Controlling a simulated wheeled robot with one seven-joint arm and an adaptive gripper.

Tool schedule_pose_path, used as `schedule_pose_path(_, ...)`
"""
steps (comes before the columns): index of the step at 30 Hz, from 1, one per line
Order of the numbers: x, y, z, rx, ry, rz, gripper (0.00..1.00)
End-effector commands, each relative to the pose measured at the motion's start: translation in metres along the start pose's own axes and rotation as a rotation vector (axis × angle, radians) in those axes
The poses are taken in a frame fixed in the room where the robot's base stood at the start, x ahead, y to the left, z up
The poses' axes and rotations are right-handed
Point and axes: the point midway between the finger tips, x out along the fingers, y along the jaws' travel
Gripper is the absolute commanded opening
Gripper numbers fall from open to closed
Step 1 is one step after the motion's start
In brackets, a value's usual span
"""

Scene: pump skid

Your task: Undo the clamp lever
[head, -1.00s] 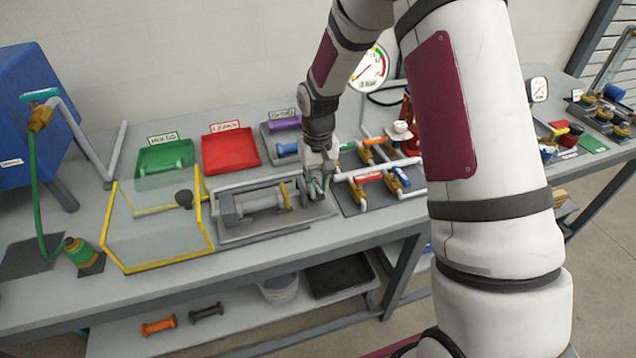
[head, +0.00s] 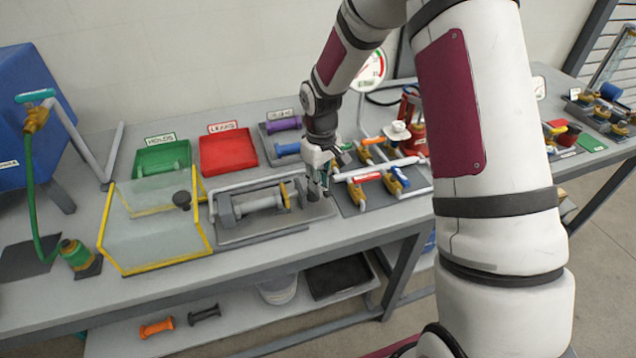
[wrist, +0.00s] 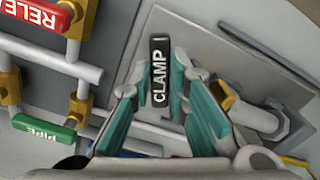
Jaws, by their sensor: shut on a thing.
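The clamp lever (wrist: 159,72) is a black handle with the white word CLAMP, seen in the wrist view at the top middle. My gripper (wrist: 162,100) has its teal-padded fingers on both sides of the lever and is shut on it. In the head view my gripper (head: 319,188) is at the right end of the clamp fixture (head: 240,236), and it hides the lever there. A grey cylindrical piece (head: 258,202) lies in the fixture, left of my gripper.
Right of the fixture are pipes with a red-handled valve (head: 366,178) and a blue-handled valve (head: 396,176). A yellow-framed clear guard (head: 155,235) stands to the left. A green tray (head: 162,159) and a red tray (head: 228,152) are behind.

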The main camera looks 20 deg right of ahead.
Motion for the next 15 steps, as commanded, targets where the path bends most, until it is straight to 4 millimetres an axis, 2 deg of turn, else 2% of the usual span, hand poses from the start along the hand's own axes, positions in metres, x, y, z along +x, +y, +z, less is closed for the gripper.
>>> schedule_pose_path(15,0.0,0.014,-0.003,-0.491,-0.001,-0.001,0.0)
